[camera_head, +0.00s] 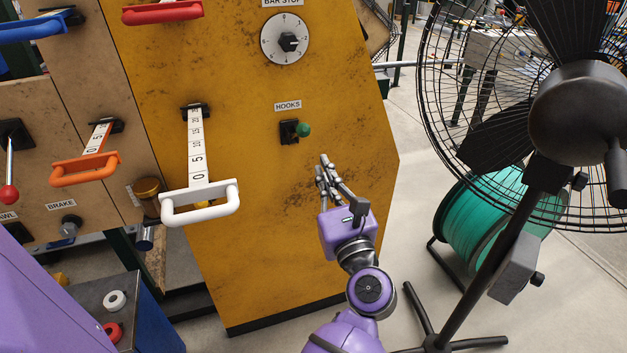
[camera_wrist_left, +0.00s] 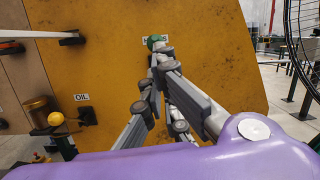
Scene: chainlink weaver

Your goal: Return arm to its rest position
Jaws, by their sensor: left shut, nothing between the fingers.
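My left gripper (camera_head: 324,163) is shut and empty. It stands in front of the yellow panel (camera_head: 240,100), just below and right of the green-tipped HOOKS switch (camera_head: 303,130). In the left wrist view the closed fingertips (camera_wrist_left: 158,55) overlap the green knob (camera_wrist_left: 155,42) and partly hide the HOOKS label. In the head view a gap shows between fingertips and knob. My purple left forearm reaches up from the bottom. My right gripper is not in view.
A white handle (camera_head: 200,205) and an orange handle (camera_head: 85,170) stick out from the machine at left. A dial (camera_head: 288,40) is above. A black floor fan (camera_head: 580,110) and a green spool (camera_head: 485,225) stand at right. Open floor lies between panel and fan.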

